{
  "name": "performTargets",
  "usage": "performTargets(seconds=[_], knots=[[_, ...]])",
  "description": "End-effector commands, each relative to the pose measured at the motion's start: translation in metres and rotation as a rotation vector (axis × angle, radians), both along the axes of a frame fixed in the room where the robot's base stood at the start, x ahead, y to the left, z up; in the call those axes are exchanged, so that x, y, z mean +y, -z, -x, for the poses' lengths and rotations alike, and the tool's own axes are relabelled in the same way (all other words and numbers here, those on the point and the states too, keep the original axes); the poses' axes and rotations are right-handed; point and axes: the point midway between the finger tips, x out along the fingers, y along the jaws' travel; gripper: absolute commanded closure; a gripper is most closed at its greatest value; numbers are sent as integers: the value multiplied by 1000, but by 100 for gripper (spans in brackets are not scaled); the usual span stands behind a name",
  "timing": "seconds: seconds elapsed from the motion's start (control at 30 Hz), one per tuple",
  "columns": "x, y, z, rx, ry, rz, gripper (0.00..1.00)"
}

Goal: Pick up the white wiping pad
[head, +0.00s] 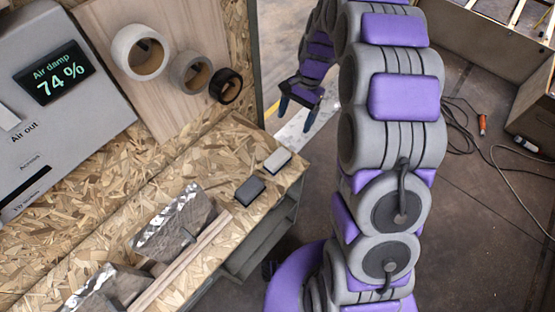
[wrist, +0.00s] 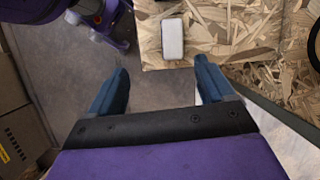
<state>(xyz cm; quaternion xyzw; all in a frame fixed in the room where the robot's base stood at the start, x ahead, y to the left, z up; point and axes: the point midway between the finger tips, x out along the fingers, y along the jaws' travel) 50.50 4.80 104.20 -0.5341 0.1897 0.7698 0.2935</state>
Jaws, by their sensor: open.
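The white wiping pad (head: 277,160) lies flat on the chipboard bench top near its right end in the head view. It also shows in the wrist view (wrist: 172,38), near the top, pale with a dark edge. My gripper (head: 299,104) is open and empty, beyond the pad and apart from it. In the wrist view my gripper (wrist: 163,70) has its two blue fingers spread wide, with grey floor between them and the pad ahead of the gap.
A dark block (head: 249,190) lies beside the pad. Tape rolls (head: 139,52) are on the wooden board at upper left. Foil-wrapped pieces (head: 174,222) and wood strips (head: 182,262) lie nearer on the bench. Cables (head: 490,150) trail across the floor at right.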

Motion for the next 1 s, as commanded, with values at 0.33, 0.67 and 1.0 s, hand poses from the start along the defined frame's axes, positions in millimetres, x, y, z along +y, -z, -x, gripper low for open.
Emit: performTargets(seconds=[0.33,0.67,1.0], knots=[[2,41,-31,33,94,-2,18],[13,80,-23,40,101,-3,18],[31,140,-5,40,99,-3,18]])
